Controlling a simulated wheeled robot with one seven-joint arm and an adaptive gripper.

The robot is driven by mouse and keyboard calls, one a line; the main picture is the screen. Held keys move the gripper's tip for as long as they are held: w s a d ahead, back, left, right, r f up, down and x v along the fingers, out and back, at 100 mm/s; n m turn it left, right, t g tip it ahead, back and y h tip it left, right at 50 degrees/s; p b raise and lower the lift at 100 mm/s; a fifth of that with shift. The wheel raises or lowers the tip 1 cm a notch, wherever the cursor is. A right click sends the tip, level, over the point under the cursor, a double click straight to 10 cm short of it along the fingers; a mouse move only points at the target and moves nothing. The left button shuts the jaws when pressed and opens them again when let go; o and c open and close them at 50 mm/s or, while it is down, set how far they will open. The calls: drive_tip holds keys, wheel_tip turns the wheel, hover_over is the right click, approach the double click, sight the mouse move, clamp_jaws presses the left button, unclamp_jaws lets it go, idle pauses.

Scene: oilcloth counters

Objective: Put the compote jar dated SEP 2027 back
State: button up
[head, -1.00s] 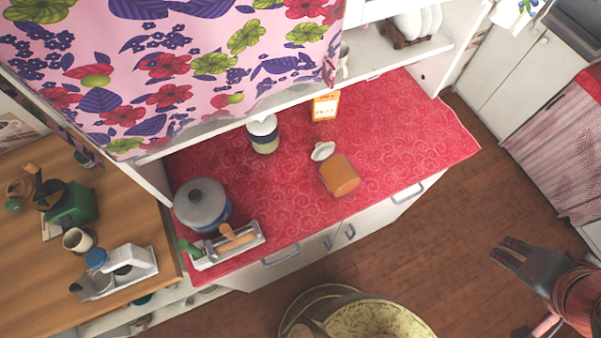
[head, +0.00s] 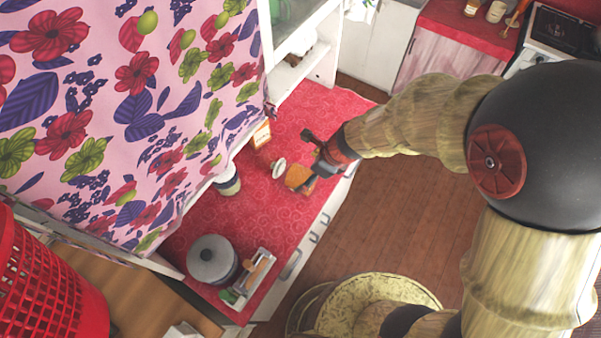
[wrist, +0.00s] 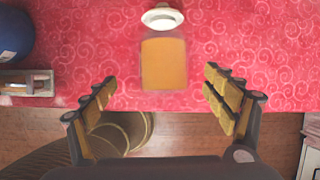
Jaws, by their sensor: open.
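An amber-orange jar (head: 297,176) is on the red counter (head: 325,105) near its front edge. It also shows in the wrist view (wrist: 164,65), centred ahead of the fingers. A white round lid-like piece (head: 278,168) is at its far end; I cannot tell whether it is attached. My gripper (head: 306,160) is open and empty above the front edge, its fingers (wrist: 159,85) spread wider than the jar. Another orange container with a pale label (head: 261,134) stands at the back, partly hidden by the curtain. No date is readable.
A pale-lidded jar (head: 228,180) stands near the flowered curtain (head: 120,110). A grey-lidded pot (head: 212,259) and a tray of utensils (head: 252,272) are at the near end. The counter's far end is clear. A red basket (head: 45,280) is at lower left.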

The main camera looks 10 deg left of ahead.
sight(304, 177)
drive_tip(key=f, duration=0.1)
drive_tip(key=a+f+b, duration=0.1)
drive_tip(key=f, duration=0.1)
drive_tip(key=shift+w+m, duration=0.15)
drive_tip(key=shift+m, duration=0.15)
drive_tip(key=x, duration=0.2)
drive_tip(key=b+x, duration=0.2)
drive_tip(key=x, duration=0.1)
drive_tip(key=shift+w+f, duration=0.25)
drive_tip(key=shift+w, duration=0.15)
drive_tip(key=shift+c, duration=1.1)
